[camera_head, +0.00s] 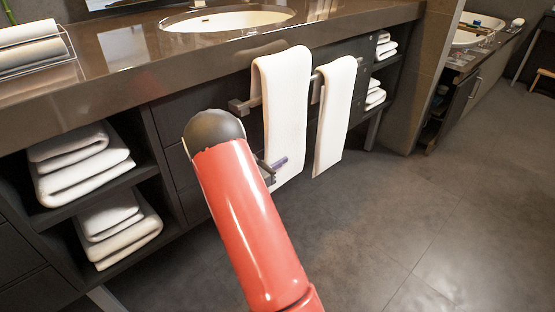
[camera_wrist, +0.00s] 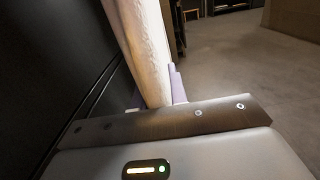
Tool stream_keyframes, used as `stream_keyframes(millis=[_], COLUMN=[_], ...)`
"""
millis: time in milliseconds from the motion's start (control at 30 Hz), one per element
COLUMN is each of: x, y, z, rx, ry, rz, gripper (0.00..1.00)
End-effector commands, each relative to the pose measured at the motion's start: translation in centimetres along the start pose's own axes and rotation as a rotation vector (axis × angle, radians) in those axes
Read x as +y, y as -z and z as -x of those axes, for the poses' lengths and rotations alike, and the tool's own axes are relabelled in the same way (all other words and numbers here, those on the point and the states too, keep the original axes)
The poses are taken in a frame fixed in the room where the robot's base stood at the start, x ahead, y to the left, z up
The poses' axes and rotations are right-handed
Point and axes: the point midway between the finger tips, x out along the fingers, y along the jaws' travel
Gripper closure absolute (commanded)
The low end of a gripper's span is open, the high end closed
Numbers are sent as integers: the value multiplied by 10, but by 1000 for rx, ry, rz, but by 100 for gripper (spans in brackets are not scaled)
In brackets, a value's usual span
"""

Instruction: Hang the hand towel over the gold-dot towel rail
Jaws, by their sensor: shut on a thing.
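A white hand towel (camera_head: 284,105) hangs in a long fold over the towel rail (camera_head: 240,106) on the vanity front. A second white towel (camera_head: 335,110) hangs beside it on the right. I cannot make out a gold dot on the rail. My gripper (camera_head: 276,166) is at the lower part of the left towel, mostly hidden behind my red arm. In the wrist view my gripper (camera_wrist: 155,92) is shut on the pale towel (camera_wrist: 145,45), which runs up between the purple fingers. The gripped edge is hidden.
The brown countertop (camera_head: 115,50) with a sink (camera_head: 228,18) overhangs the rail. Open shelves hold folded towels (camera_head: 80,160) at left and more towels (camera_head: 376,95) at right. The grey floor (camera_head: 430,220) is clear at right.

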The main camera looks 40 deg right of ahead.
Motion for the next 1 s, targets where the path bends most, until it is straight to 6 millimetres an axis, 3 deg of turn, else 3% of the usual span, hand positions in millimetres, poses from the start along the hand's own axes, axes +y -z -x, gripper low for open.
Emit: stream_keyframes(millis=[700,1000], x=[0,0], y=[60,75], z=[0,0], rx=[-1,-1], ry=[-1,-1], rz=[0,0], gripper=[100,100])
